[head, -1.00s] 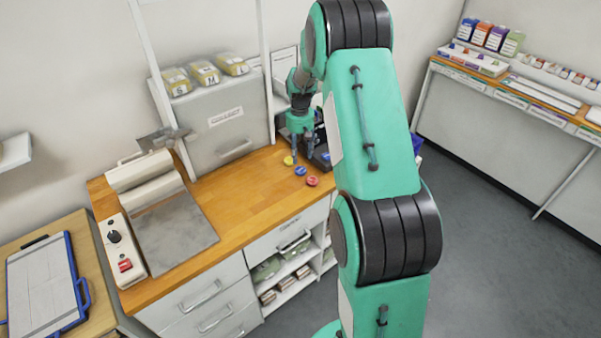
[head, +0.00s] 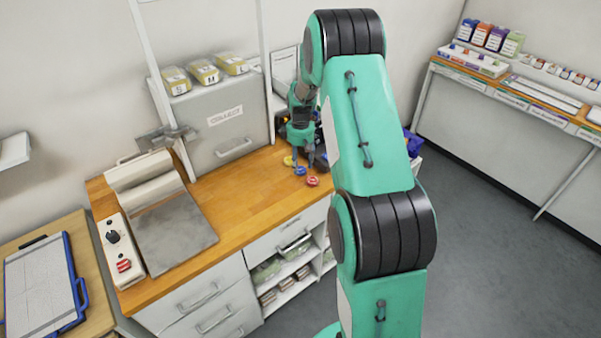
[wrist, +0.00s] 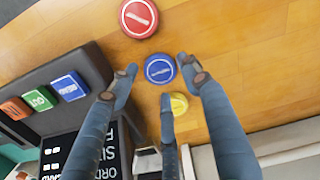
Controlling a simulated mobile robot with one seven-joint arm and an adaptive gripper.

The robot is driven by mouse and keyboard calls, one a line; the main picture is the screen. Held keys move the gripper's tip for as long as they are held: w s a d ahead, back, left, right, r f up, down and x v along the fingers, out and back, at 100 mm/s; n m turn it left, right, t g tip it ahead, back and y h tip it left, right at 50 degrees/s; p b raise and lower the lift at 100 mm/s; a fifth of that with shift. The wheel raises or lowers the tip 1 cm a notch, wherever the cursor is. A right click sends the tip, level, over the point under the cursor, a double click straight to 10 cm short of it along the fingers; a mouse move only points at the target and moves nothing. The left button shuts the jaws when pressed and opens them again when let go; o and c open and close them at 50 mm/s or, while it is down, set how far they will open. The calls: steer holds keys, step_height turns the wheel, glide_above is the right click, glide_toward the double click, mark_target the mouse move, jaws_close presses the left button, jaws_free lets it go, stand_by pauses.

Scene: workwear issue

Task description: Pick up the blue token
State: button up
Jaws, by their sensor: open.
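The blue token (head: 300,171) lies on the wooden worktop between a red token (head: 312,181) and a yellow token (head: 288,161). In the wrist view the blue token (wrist: 160,69) is a round disc with a pale mark, framed by the fingertips of my gripper (wrist: 158,72). The fingers are open, with one tip on each side of the blue token and a third tip near the yellow token (wrist: 179,103). The red token (wrist: 139,18) lies beyond the fingers. I cannot tell whether any finger touches the blue token. In the head view my gripper (head: 308,160) is low over the worktop, close to the tokens.
In the wrist view a dark unit with red, green and blue blocks (wrist: 70,86) and a black lettered panel (wrist: 90,150) stand left of the fingers. A press (head: 160,210) stands at the worktop's left. The worktop's middle (head: 240,200) is clear.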

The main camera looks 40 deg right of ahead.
mark_target(301, 171)
steer(key=shift+f, duration=1.15)
steer(key=c, duration=0.8)
